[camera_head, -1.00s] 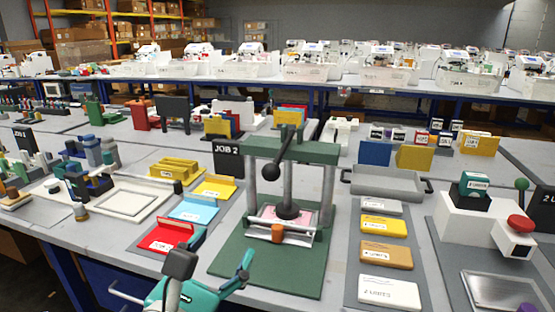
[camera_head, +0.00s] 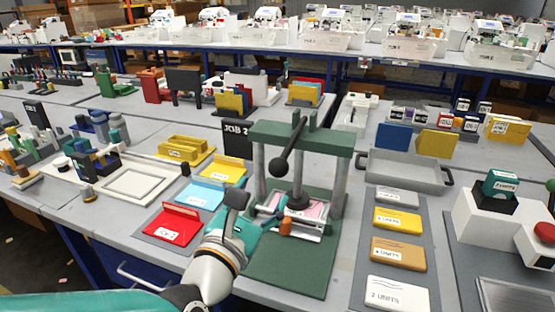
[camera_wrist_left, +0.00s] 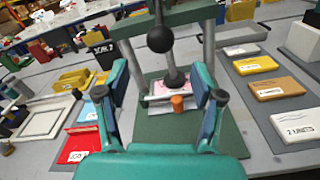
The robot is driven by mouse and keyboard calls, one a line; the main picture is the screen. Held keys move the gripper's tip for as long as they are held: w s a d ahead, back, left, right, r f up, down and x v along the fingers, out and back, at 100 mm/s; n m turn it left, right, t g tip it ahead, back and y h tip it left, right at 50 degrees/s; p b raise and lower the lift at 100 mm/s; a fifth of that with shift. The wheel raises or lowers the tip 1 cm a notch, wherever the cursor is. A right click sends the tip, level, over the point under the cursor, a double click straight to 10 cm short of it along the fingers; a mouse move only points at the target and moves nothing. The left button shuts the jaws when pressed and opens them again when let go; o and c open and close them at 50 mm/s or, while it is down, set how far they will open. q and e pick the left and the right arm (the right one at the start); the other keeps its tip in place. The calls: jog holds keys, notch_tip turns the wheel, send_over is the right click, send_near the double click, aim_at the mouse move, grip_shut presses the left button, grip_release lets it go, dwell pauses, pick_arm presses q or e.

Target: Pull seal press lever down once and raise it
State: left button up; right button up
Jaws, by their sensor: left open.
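The seal press has a green frame (camera_head: 301,135) on a green base (camera_head: 292,268), with grey posts. Its lever ends in a dark ball knob (camera_head: 279,167) that hangs in front of the top beam. Under it, a dark round stamp head (camera_head: 297,202) is over a pinkish sheet in a tray, with an orange block (camera_head: 285,227) in front. My left gripper (camera_head: 262,212) is open and empty at the press's front left. In the left wrist view the knob (camera_wrist_left: 160,39) appears above and beyond the gap between the open fingers (camera_wrist_left: 161,95). My right gripper is out of view.
Red, blue and yellow folders (camera_head: 173,226) lie left of the press. A grey tray (camera_head: 405,172) and several labelled blocks (camera_head: 398,254) stand to its right. A black JOB 2 sign (camera_head: 236,139) is behind its left side.

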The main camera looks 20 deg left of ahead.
aim_at(275, 174)
pick_arm(q)
jog(key=w+p, duration=0.1)
jog(key=w, duration=0.8)
jog(key=shift+w+d, duration=0.15)
jog(key=shift+w, duration=0.25)
